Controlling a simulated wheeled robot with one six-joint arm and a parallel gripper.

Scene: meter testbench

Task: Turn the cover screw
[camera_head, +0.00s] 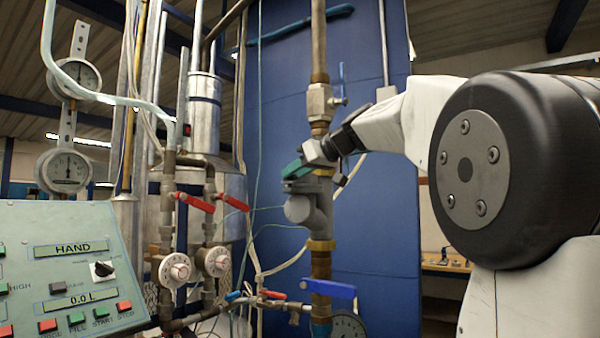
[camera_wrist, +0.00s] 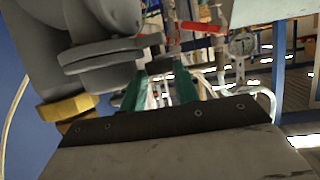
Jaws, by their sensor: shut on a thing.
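The grey water meter (camera_head: 301,210) sits in the vertical brass pipe in front of the blue panel. It also shows large at the upper left of the wrist view (camera_wrist: 100,52), with flat round flanges. My gripper (camera_head: 297,170) is at the top of the meter, with its green fingers lying across it. In the wrist view my gripper (camera_wrist: 158,75) has its two green fingers on either side of a small dark grey piece at the meter's edge, which looks like the cover screw (camera_wrist: 159,65). The fingers are shut on it. Its far side is hidden.
A valve with a blue handle (camera_head: 342,82) is above the meter, and a blue lever (camera_head: 328,288) is below it. Red-handled valves (camera_head: 195,202) and pipes stand to the left. A control panel (camera_head: 70,270) fills the lower left.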

